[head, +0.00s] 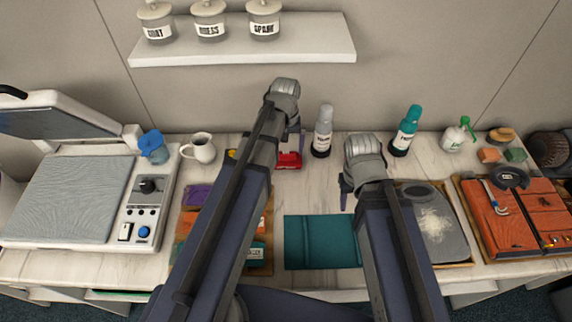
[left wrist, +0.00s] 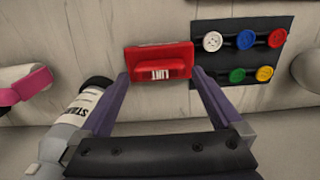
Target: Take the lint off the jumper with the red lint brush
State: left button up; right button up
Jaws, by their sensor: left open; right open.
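The red lint brush (head: 289,161) lies at the back of the worktop. In the left wrist view the brush (left wrist: 158,64), marked LINT, sits just beyond and between the spread fingers of my left gripper (left wrist: 160,74). In the head view my left gripper (head: 291,142) is above the brush, partly hidden by my arm. It is open and holds nothing. A grey garment (head: 415,195), which looks like the jumper, lies on a board at the right with pale lint (head: 434,224) on it. My right arm partly covers it. My right gripper (head: 345,190) is open and empty.
A spray bottle (head: 323,132) stands right of the brush; it shows close to my left gripper (left wrist: 88,103). A dark card of coloured buttons (left wrist: 240,48) lies beside the brush. A white jug (head: 199,149) stands left. A teal folded cloth (head: 320,243) lies at the front middle.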

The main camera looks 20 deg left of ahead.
pick_arm(q)
jog(key=shift+f, duration=0.7)
jog(key=shift+r, duration=0.1)
grip_shut()
